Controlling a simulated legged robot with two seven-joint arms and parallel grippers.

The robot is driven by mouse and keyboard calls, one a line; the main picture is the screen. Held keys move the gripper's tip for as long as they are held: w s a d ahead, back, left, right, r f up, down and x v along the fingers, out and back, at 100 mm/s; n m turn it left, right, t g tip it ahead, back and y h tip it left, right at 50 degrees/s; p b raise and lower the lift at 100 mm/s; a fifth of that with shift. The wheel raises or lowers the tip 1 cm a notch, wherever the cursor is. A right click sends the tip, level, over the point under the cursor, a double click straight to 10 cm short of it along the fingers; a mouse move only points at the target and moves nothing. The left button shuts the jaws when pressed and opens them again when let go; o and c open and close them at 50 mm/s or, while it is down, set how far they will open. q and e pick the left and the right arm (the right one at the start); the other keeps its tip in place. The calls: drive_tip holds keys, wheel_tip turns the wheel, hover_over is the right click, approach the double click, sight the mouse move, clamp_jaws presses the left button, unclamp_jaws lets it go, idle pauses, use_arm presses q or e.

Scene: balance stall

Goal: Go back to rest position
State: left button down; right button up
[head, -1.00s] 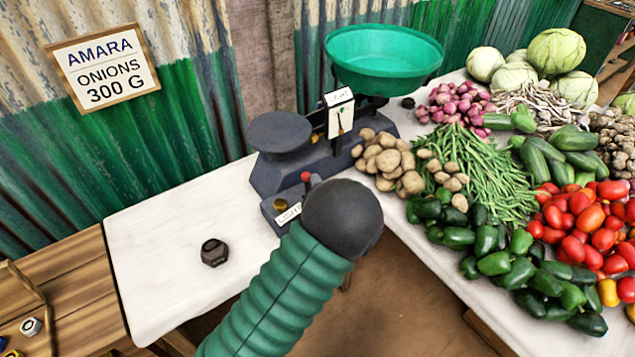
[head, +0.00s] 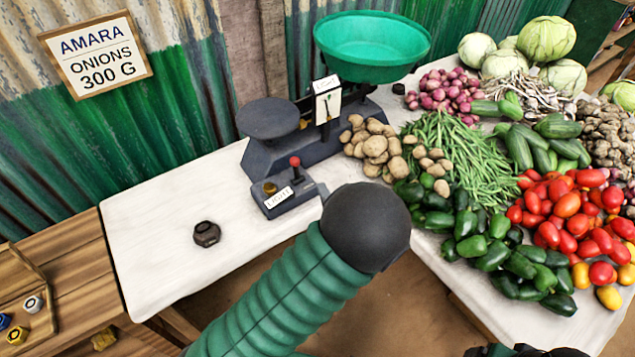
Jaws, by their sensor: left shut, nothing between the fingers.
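My left arm comes in from the bottom left in a ribbed green sleeve. Its dark rounded end, where my left gripper (head: 365,228) is, is over the gap in front of the stall, right of the small control box (head: 291,192). The fingers do not show clearly; the gripper is shut and holds nothing. My right gripper cannot be made out; only a sliver of something dark shows at the bottom right edge. The balance scale (head: 300,150) stands behind the box, with an empty green pan (head: 372,45) and a bare dark plate (head: 268,118).
A dark weight (head: 206,233) stands on the white tabletop (head: 165,270). A wooden tray (head: 45,290) with small weights is at the left. Potatoes (head: 375,148), beans (head: 460,155), peppers (head: 495,250) and tomatoes (head: 570,210) crowd the right. A sign (head: 95,55) reads AMARA ONIONS 300 G.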

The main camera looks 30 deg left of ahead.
use_arm(q)
drive_tip(key=s+d+r+n+g+h+p, duration=0.2)
drive_tip(key=d+n+h+p, duration=0.25)
drive_tip(key=d+h, duration=0.5)
drive_tip(key=s+d+r+n+g+h+p, duration=0.2)
drive_tip(key=s+g, duration=0.3)
drive_tip(key=s, duration=1)
drive_tip(key=shift+d+r+n, duration=0.15)
drive_tip(key=shift+r+n, duration=0.3)
drive_tip(key=shift+r, duration=0.1)
use_arm(e)
wheel_tip(320, 180, up, 7)
drive_tip(key=d, duration=0.1)
drive_tip(key=shift+d, duration=0.3)
